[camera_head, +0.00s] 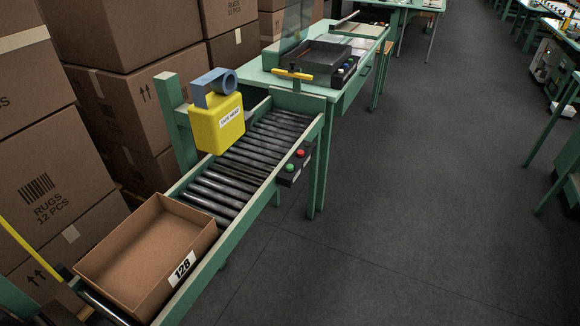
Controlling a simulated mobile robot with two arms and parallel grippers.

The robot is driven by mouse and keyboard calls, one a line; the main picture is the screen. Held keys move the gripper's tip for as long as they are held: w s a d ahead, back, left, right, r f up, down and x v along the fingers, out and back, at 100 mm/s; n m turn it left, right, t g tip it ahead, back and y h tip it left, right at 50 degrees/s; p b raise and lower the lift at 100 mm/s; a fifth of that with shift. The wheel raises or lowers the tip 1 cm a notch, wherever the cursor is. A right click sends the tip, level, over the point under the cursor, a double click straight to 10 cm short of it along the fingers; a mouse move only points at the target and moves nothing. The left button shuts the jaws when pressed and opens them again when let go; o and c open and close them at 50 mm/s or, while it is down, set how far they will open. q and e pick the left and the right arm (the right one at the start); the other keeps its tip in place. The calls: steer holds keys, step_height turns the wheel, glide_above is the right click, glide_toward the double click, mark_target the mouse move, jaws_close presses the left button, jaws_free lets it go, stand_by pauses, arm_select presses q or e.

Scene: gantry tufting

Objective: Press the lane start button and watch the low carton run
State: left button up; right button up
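The low carton (205,248) is an open, shallow brown box with a white label reading 128. It sits on the near end of the roller lane (227,238), and its inside looks empty. A dark button box (294,172) is fixed to the lane's right side, with a red button (300,153) and a green button (289,167). No writing is readable on the buttons. A yellow tape head (217,124) with a blue roll holder hangs over the lane beyond the carton. Neither of my grippers shows in this view.
Stacked cartons (125,32) line the left. Open grey floor (410,200) lies to the right.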

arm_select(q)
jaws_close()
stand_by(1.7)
